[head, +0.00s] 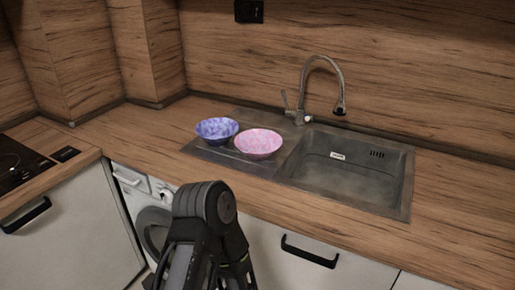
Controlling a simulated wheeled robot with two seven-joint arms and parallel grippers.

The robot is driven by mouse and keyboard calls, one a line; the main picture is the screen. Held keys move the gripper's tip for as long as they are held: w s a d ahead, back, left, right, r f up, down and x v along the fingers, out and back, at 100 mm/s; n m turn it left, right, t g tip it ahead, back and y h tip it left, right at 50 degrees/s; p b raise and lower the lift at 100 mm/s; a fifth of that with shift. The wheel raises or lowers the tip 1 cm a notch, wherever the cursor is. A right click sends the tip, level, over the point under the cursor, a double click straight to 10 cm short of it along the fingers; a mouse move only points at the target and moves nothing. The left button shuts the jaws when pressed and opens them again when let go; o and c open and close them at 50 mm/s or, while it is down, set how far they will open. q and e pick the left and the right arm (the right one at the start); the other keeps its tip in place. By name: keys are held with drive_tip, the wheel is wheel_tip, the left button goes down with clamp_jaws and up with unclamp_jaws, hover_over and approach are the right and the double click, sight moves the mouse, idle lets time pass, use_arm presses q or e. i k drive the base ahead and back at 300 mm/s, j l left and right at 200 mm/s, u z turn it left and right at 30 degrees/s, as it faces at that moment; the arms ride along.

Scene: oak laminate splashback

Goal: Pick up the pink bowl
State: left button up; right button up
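A pink bowl (258,144) stands upright on the drainboard left of the sink basin. A blue-purple bowl (217,130) stands close beside it on the left. Part of one of my arms shows at the bottom middle, in front of the counter and below the bowls. I cannot tell which arm it is, and no gripper fingertips are visible.
The metal sink basin (345,168) is right of the bowls, with a curved faucet (338,75) behind it. A dark hob (22,163) is at the left. A washing machine (153,222) and drawer handles line the front. The wooden counter (130,128) left of the bowls is clear.

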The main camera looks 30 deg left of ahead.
sight(259, 144)
drive_tip(key=j+z, duration=0.1)
drive_tip(key=z, duration=0.65)
drive_tip(key=k+j+z, duration=0.1)
drive_tip(key=j+z, duration=0.3)
drive_tip(key=k+j+z, duration=0.15)
drive_tip(key=j+z, duration=0.25)
drive_tip(key=k+j+z, duration=0.2)
drive_tip(key=z, duration=0.15)
drive_tip(key=k+j+z, duration=0.2)
drive_tip(key=k+j, duration=0.6)
